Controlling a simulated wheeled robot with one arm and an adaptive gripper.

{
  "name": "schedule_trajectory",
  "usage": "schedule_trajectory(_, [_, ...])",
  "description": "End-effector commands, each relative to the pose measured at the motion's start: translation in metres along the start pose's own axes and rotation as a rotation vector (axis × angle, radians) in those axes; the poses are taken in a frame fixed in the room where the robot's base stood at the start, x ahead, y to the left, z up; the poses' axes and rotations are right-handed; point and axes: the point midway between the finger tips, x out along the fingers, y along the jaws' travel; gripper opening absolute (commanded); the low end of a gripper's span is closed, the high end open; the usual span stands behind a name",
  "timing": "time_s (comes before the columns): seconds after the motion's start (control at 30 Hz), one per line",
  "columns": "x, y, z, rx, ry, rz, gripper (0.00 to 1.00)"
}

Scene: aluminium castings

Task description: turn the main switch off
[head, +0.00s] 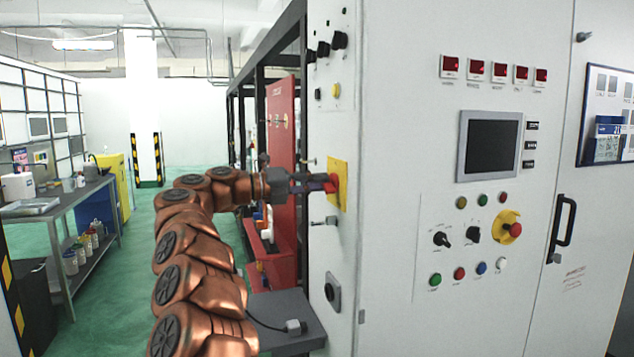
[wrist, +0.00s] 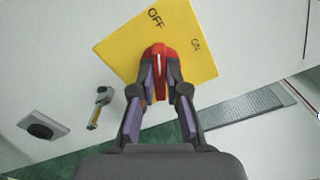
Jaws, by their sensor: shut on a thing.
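The main switch is a red handle (wrist: 158,55) on a yellow plate (wrist: 190,35) marked OFF and ON. In the wrist view, a white line on the handle points up, close to the word OFF, and ON is to its right. My gripper (wrist: 160,85) is shut on the red handle, one finger on each side. In the head view, the yellow plate (head: 339,182) is on the narrow left side of the white cabinet, and my gripper (head: 318,184) reaches it from the left. The fingers hide part of the handle.
The white cabinet (head: 400,130) has a screen (head: 489,145), buttons and a red emergency stop (head: 515,230) on its front. A key-like lever (wrist: 100,105) and a black socket (wrist: 42,131) sit near the plate. A grey shelf (head: 285,310) juts out below.

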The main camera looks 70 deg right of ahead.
Motion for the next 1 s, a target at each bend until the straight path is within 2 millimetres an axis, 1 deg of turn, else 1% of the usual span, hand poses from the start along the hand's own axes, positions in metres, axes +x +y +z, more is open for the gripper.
schedule_trajectory(0.2, [0.000,0.000,0.000,0.000,-0.001,-0.001,0.00])
schedule_trajectory(0.23, [0.000,0.000,0.000,0.000,-0.001,-0.001,0.16])
schedule_trajectory(0.43, [0.000,0.000,0.000,0.000,0.000,-0.001,0.37])
schedule_trajectory(0.47, [0.000,0.000,0.000,0.000,0.000,-0.001,0.39])
schedule_trajectory(0.77, [-0.001,0.000,0.000,0.000,0.000,0.000,0.39])
schedule_trajectory(0.87, [-0.008,0.000,0.000,0.000,-0.001,0.000,0.39])
schedule_trajectory(0.97, [-0.021,0.001,0.001,0.000,-0.003,-0.001,0.39])
schedule_trajectory(1.0, [-0.029,0.001,0.001,0.000,-0.005,-0.001,0.39])
